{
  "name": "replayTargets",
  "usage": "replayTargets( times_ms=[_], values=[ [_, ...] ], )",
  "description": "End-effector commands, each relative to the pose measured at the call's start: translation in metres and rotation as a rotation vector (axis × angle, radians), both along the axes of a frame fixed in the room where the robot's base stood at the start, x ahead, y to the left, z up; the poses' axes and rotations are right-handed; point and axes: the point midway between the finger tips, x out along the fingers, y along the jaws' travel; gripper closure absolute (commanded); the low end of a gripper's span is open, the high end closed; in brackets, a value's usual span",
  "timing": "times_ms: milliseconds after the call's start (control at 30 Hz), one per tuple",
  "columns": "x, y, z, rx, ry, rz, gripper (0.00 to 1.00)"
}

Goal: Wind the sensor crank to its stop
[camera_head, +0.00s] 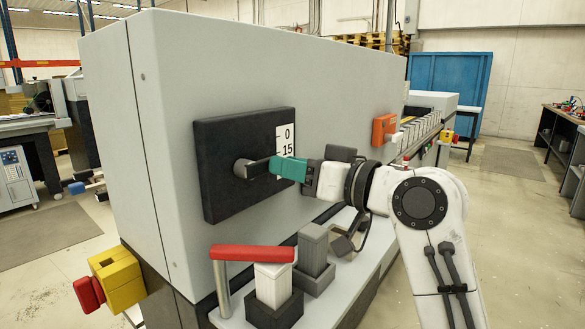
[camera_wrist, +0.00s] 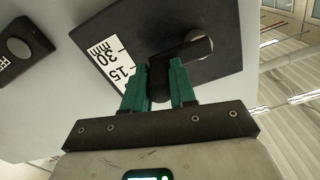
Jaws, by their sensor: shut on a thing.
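The sensor crank (camera_head: 258,168) sits on a dark square plate (camera_head: 222,140) on the side of a large grey machine. Its hub is at the left, and its arm points right toward my gripper. In the wrist view the green fingers (camera_wrist: 160,85) stand on both sides of the dark handle (camera_wrist: 159,88), and the hub's pale end (camera_wrist: 200,48) shows beyond.
A red-topped lever (camera_head: 252,253) and grey blocks (camera_head: 315,243) stand on a ledge below my arm. A yellow and red switch box (camera_head: 116,278) is at the lower left. An orange box (camera_head: 384,129) is on the machine behind my arm. Floor at the right is clear.

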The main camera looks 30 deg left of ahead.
Motion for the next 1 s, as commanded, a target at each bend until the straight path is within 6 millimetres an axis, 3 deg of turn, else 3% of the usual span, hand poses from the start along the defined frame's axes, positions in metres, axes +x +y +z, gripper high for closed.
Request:
replayTargets(
  times_ms=[67,100,333,667,1000],
  values=[
    [0.001,-0.001,0.002,0.002,0.000,-0.003,1.00],
    [0.001,-0.001,0.002,0.002,0.000,-0.003,0.71],
    [0.000,0.000,0.001,0.002,0.001,-0.001,0.49],
    [0.000,-0.005,0.000,0.002,0.002,-0.001,0.49],
    [-0.004,-0.063,0.000,0.002,0.001,-0.004,0.49]
  ],
)
